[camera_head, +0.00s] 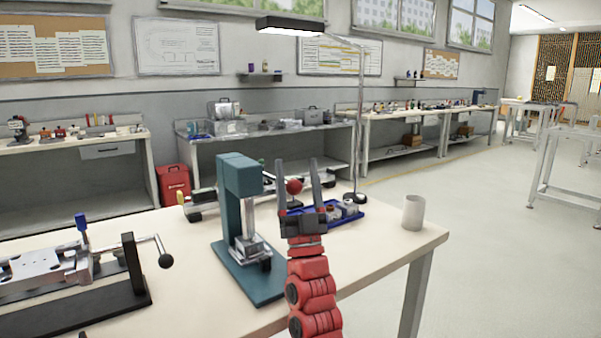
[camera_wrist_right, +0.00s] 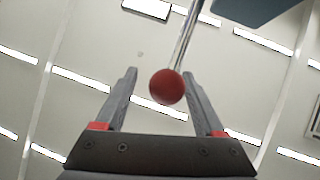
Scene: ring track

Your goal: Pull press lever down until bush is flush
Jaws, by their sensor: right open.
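The teal arbor press (camera_head: 237,185) stands on the table, left of my right gripper. Its lever ends in a red ball knob (camera_head: 293,187). My right gripper (camera_head: 296,163) points upward with both fingers apart. In the head view the knob appears between the fingers. In the right wrist view the red knob (camera_wrist_right: 167,87) also appears between the fingertips, with clear space on both sides, and the metal lever rod (camera_wrist_right: 188,35) runs up from it. I cannot tell how deep the knob sits. A silver fixture (camera_head: 250,247) is under the press head; the bush cannot be made out. My left gripper is out of view.
A blue tray (camera_head: 349,215) with small parts lies behind my right gripper. A lamp (camera_head: 290,25) hangs overhead. A clamp fixture with a black-knobbed handle (camera_head: 165,261) is at left. The table front right is clear.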

